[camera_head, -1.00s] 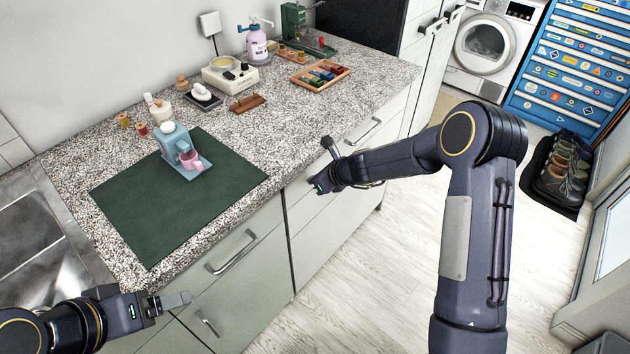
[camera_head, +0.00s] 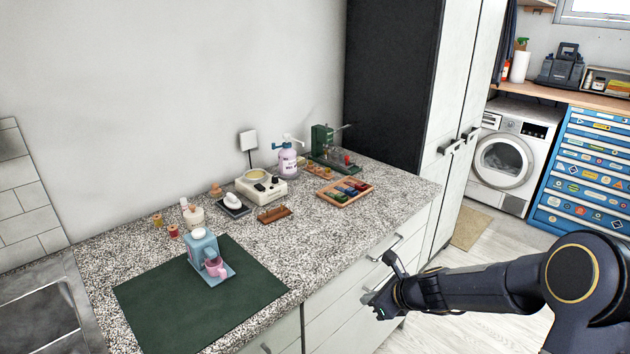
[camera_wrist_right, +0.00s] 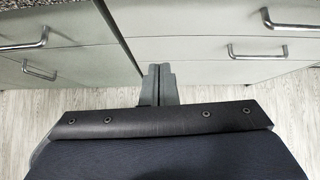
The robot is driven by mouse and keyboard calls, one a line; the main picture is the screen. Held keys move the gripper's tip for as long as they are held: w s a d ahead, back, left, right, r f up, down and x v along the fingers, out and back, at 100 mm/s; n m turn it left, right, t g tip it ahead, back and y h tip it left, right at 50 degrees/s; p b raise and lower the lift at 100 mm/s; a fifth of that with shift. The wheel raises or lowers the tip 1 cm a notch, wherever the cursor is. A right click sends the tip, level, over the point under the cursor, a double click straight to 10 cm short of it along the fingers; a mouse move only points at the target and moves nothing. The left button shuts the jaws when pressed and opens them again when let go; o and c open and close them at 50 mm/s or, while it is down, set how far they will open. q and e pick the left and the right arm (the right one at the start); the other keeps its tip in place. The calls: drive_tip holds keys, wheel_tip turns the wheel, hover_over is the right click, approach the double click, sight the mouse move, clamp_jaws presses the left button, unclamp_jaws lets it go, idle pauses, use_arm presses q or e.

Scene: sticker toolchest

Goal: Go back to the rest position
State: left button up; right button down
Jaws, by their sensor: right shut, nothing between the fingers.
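My right gripper (camera_head: 374,301) is in front of the drawer fronts, below the counter's front edge, with its arm coming in from the right. In the right wrist view its two fingers (camera_wrist_right: 159,72) are together with nothing between them, pointing towards the drawers. I cannot tell from these views whether it touches a drawer front. My left gripper is outside the head view.
The granite counter (camera_head: 330,240) holds a green mat (camera_head: 195,312) with a blue device and pink cup (camera_head: 214,267). A washing machine (camera_head: 503,160) and blue toolchest (camera_head: 590,160) are at back right.

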drive_tip(key=s+r+n, duration=1.4)
drive_tip(key=s, duration=0.3)
drive_tip(key=s+d+f+n+h, duration=0.1)
drive_tip(key=s+d+n, duration=0.1)
drive_tip(key=s+n, duration=0.3)
drive_tip(key=s+d+f+n+g+h, duration=0.1)
drive_tip(key=s+n, duration=0.5)
drive_tip(key=s, duration=0.4)
drive_tip(key=shift+s+d+n, duration=0.25)
drive_tip(key=shift+d+n, duration=0.05)
drive_tip(key=shift+d, duration=0.1)
